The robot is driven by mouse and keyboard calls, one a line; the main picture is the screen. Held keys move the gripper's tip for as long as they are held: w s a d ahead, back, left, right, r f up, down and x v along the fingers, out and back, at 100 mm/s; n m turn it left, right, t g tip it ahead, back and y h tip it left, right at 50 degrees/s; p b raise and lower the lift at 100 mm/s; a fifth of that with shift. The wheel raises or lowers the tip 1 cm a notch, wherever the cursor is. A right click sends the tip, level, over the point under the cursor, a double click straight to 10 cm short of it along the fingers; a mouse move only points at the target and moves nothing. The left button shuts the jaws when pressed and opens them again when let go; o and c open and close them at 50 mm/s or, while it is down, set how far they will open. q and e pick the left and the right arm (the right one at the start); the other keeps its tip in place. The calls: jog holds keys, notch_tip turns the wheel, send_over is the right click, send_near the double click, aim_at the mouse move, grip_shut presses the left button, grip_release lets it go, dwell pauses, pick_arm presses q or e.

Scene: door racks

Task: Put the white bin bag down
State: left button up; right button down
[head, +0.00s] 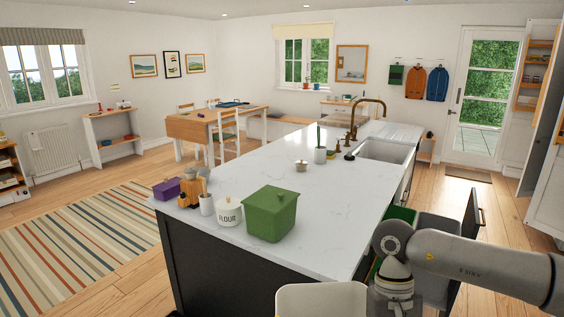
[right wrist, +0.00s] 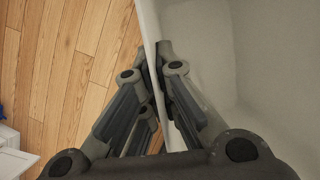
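The white bin bag (head: 322,301) is a pale, open-topped shape at the bottom edge of the head view, in front of the island's near end. Only its upper part shows there. In the right wrist view its pale wall and inside (right wrist: 265,60) fill the right side. My right gripper (right wrist: 158,52) has one finger on each side of the thin rim, and the fingertips close together on it. The bag hangs over or stands near the wooden floor; its bottom is hidden. In the head view my right arm comes in from the right, with its fingers out of sight. My left gripper is not in view.
The white-topped island (head: 310,185) carries a green lidded box (head: 270,216), a flour tin (head: 228,212) and a purple box (head: 167,189). A pulled-out unit with a green bin (head: 402,214) and dark front (head: 472,214) stands beside my right arm. Floor left of the island is open.

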jog(key=s, duration=0.1)
jog(key=s+f, duration=0.1)
jog(key=s, duration=0.3)
jog(key=shift+d+f, duration=0.15)
jog(key=shift+f, duration=0.1)
jog(key=shift+s+f, duration=0.1)
dwell(0.7)
